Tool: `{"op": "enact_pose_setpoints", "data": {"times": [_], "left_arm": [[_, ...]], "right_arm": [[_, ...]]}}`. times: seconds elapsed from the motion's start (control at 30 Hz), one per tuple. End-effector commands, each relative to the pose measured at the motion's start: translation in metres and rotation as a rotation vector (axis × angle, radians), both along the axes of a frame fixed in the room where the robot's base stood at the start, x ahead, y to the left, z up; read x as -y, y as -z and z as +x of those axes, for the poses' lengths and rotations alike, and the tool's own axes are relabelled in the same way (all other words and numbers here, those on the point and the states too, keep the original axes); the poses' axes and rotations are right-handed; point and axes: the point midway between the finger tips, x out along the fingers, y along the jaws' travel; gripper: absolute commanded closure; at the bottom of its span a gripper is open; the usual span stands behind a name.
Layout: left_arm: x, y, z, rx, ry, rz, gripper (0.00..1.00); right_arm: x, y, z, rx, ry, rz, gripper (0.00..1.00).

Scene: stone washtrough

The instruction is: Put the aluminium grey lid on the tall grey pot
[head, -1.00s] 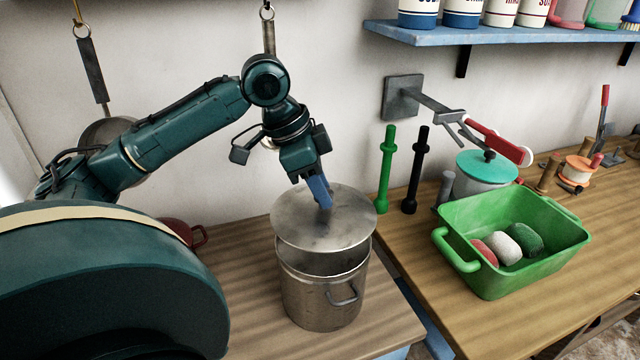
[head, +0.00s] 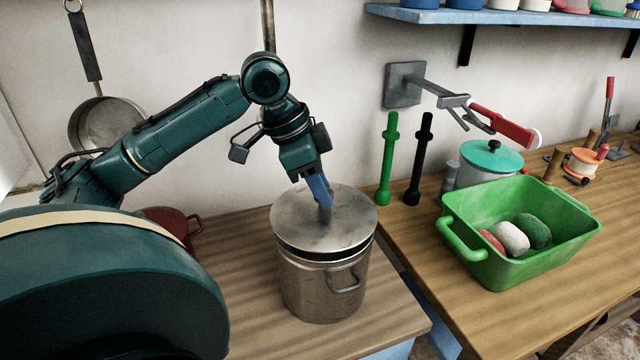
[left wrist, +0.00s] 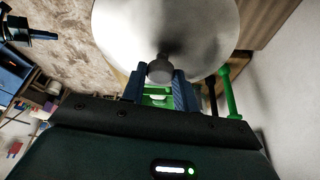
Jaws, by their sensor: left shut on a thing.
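The aluminium grey lid (head: 300,228) is a round metal disc held over the tall grey pot (head: 315,290). A thin dark gap shows between the lid and the pot's rim at the front, so the lid sits just above the rim or tilts a little. My left gripper (head: 324,203) points down and is shut on the lid's knob. In the left wrist view the lid (left wrist: 200,25) fills the top, with its knob (left wrist: 160,69) between my fingers (left wrist: 160,88). The pot is hidden there.
A green tub (head: 480,262) with several stones stands on the right-hand table. A teal-lidded pot (head: 485,165), a green post (head: 387,160) and a black post (head: 419,160) stand behind it. A dark red pan (head: 178,225) is left of the pot. The wooden top before that pan is clear.

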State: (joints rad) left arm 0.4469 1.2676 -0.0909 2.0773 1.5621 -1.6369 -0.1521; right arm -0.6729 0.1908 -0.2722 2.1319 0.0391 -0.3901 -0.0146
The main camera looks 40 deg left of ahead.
Motion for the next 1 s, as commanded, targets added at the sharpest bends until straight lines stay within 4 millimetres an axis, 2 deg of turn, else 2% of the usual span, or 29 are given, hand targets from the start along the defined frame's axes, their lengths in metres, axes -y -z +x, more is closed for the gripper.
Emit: {"op": "enact_pose_setpoints", "data": {"times": [1.0], "left_arm": [[0.0001, 0.0036, 0.0000, -0.001, 0.000, 0.001, 1.00]], "right_arm": [[0.0023, -0.0058, 0.0017, -0.003, 0.012, -0.001, 1.00]]}}
